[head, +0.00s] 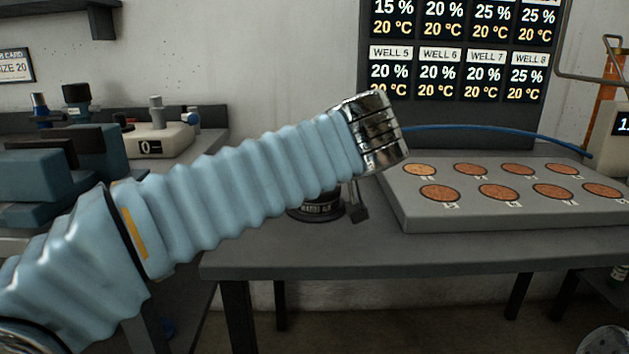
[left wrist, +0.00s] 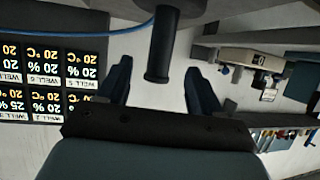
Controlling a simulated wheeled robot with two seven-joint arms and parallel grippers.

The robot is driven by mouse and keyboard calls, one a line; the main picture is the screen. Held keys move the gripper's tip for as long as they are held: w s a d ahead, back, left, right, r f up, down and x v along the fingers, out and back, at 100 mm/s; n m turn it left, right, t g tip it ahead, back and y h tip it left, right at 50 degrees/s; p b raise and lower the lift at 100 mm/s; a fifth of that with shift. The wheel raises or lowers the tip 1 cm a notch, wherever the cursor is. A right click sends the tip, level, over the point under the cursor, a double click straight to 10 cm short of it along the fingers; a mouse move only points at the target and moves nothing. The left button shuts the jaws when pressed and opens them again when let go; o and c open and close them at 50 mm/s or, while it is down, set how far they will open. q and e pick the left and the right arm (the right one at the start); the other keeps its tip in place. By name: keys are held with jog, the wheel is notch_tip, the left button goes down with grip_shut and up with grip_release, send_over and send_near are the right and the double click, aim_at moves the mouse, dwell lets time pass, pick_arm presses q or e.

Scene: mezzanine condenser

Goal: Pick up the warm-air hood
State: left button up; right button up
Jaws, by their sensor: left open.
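The warm-air hood (head: 318,209) is a dark, round-based piece with a lettered band, on the grey bench in the head view. My left arm hides its upper part. In the left wrist view a dark cylindrical handle (left wrist: 163,40), which looks like the hood's, extends down from the top edge. My left gripper (left wrist: 158,68) is open, with one finger on each side of the handle's end and a visible gap on both sides. In the head view my left forearm covers most of this gripper. My right gripper is in neither view.
A grey plate with copper discs (head: 430,214) sits right of the hood, close to my left wrist. A blue hose (head: 470,129) runs behind it. A readings board (head: 455,75) hangs at the back. A pale device with a display (head: 160,141) stands left.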

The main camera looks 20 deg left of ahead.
pick_arm(q)
jog(key=x, duration=0.4)
jog(key=shift+r, duration=0.1)
jog(key=p+x, duration=0.2)
jog(key=x, duration=0.2)
jog(key=shift+w+a, duration=0.1)
jog(key=shift+w+a+f, duration=0.2)
jog(key=shift+w+f, duration=0.2)
jog(key=shift+f, duration=0.05)
grip_shut()
